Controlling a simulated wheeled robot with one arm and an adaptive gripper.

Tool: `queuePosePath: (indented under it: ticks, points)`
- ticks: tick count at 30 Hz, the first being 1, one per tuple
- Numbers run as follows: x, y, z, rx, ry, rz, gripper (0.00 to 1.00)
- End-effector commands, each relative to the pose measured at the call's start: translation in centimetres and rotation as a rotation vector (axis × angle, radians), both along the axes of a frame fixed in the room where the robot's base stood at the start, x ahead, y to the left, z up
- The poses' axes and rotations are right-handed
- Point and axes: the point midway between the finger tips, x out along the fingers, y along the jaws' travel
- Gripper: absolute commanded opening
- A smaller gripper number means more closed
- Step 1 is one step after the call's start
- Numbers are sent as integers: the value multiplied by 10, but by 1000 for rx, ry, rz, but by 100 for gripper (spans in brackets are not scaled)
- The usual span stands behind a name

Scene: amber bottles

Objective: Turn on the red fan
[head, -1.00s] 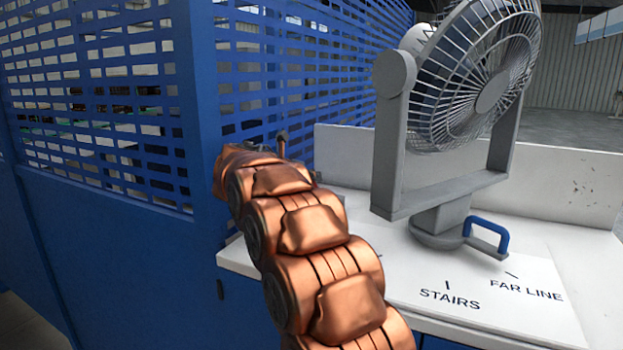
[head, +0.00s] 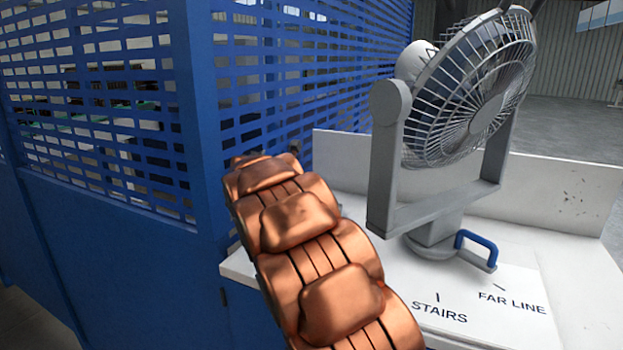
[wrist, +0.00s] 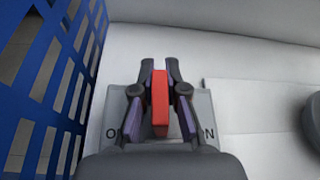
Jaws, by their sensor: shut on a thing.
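A red lever (wrist: 160,103) stands up from a grey plate (wrist: 203,103) in the wrist view. Dark letters show on the plate, an O at the left and an N at the right; my gripper hides the rest. My gripper (wrist: 160,78) is shut on the red lever, one finger on each side. A grey caged fan (head: 487,113) stands on the white counter at the right of the head view; no red shows on it. In the head view my copper arm hides my gripper and the lever.
A blue slotted partition (head: 100,230) stands close at the left. The fan's base carries a blue handle (head: 478,238) near the words STAIRS and FAR LINE on the white counter (head: 345,203). A low white back wall (head: 570,185) runs behind the fan.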

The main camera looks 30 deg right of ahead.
Motion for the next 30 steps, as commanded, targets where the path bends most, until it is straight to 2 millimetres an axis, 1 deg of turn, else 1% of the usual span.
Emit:
queuePosePath:
  ticks: [5, 12, 18, 24, 30]
  points:
    - [-6, -4, -1, 59, -101, -3, 0]
    - [-13, -9, -2, 167, -284, -4, 0]
    - [-17, -11, -5, 237, -396, -4, 0]
    - [-20, -12, -3, 281, -471, -3, 0]
    - [-21, -13, -3, 304, -507, -3, 0]
